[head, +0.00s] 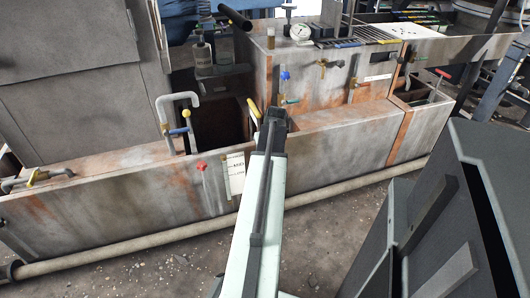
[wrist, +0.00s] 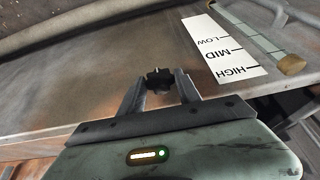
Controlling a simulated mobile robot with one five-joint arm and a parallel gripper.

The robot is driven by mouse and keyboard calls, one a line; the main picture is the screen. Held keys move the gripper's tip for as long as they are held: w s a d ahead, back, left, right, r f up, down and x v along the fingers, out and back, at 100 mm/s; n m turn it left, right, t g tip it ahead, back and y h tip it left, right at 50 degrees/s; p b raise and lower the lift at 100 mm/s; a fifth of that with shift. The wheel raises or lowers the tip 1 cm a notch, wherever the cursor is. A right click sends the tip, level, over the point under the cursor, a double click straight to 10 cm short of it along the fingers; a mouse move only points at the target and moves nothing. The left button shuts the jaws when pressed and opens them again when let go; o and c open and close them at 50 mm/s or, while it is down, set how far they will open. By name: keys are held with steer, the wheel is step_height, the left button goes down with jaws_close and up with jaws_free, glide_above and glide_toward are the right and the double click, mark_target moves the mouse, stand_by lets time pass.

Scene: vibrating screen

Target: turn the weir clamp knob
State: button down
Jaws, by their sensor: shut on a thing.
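In the wrist view a dark lobed knob (wrist: 159,80) stands out from a worn grey metal face. My gripper (wrist: 160,86) has one finger on each side of the knob and is shut on it. The knob's lobes show between and just beyond the fingertips. In the head view my arm reaches to the tank's front, and my gripper (head: 274,117) is seen from behind at its end. The knob cannot be made out there, as my arm covers that spot. Which way the knob is turned cannot be told.
A white LOW, MID, HIGH label (wrist: 225,48) is right of the knob, beside a yellow-ended gauge (wrist: 291,65). The head view shows a red knob (head: 201,166), a bent grey pipe (head: 178,98) and a blue knob (head: 285,75) nearby. A dark cabinet (head: 455,215) stands at right.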

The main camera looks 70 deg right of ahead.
steer(key=shift+s+d, duration=0.2)
steer(key=c, duration=0.9)
jaws_free()
steer(key=shift+o, duration=0.2)
steer(key=shift+w+a, duration=0.1)
steer(key=shift+r, duration=0.15)
steer(key=p+v, duration=0.7)
steer(key=shift+r, duration=0.2)
steer(key=shift+a, duration=0.2)
